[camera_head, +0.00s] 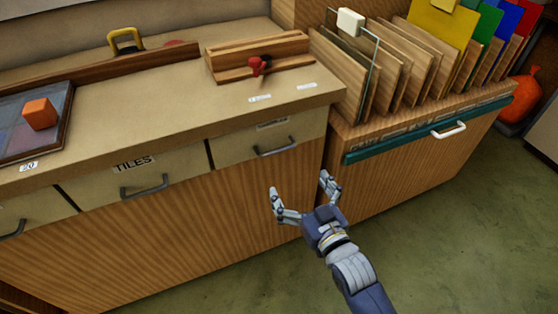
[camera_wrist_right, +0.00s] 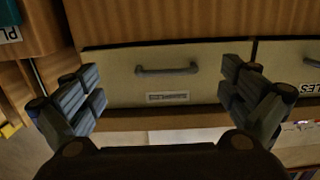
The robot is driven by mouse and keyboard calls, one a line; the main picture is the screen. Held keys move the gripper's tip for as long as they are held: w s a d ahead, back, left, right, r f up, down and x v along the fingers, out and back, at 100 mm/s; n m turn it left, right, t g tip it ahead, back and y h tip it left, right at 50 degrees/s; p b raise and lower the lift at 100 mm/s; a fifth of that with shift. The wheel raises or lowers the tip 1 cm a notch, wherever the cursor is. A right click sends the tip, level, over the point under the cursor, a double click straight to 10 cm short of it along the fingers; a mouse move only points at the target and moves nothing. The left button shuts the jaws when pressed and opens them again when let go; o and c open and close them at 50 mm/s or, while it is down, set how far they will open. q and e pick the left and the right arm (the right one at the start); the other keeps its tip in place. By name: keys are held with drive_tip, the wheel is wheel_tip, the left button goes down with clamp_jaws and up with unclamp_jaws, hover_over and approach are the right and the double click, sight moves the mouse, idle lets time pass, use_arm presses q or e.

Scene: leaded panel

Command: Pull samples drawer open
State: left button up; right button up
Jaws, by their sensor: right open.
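The samples drawer (camera_head: 235,150) has a pale front with a grey bar handle (camera_head: 275,148) and a small label, too small to read clearly in the head view. It sits right of the drawer labelled TILES and looks closed. My right gripper (camera_head: 300,183) is open and empty, below and in front of this drawer. In the right wrist view, upside down, the drawer front (camera_wrist_right: 120,85) and its handle (camera_wrist_right: 167,70) show between the spread fingers (camera_wrist_right: 160,85). The fingers do not touch the handle. My left gripper is not in view.
The TILES drawer (camera_head: 140,180) is at left. Green floor lies in front.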

sight(280, 151)
drive_tip(key=shift+t+y, duration=0.3)
drive_tip(key=w+a+r, duration=0.1)
drive_tip(key=w, duration=0.2)
drive_tip(key=w+a+r+b, duration=0.1)
drive_tip(key=w+a, duration=0.1)
drive_tip(key=w, duration=0.1)
drive_tip(key=w+a+r, duration=0.1)
drive_tip(key=w, duration=0.2)
drive_tip(key=shift+w+a, duration=0.35)
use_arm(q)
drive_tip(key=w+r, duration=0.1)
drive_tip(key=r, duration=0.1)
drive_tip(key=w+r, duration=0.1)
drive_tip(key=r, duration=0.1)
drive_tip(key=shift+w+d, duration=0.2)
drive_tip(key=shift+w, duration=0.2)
use_arm(e)
drive_tip(key=c, duration=1.3)
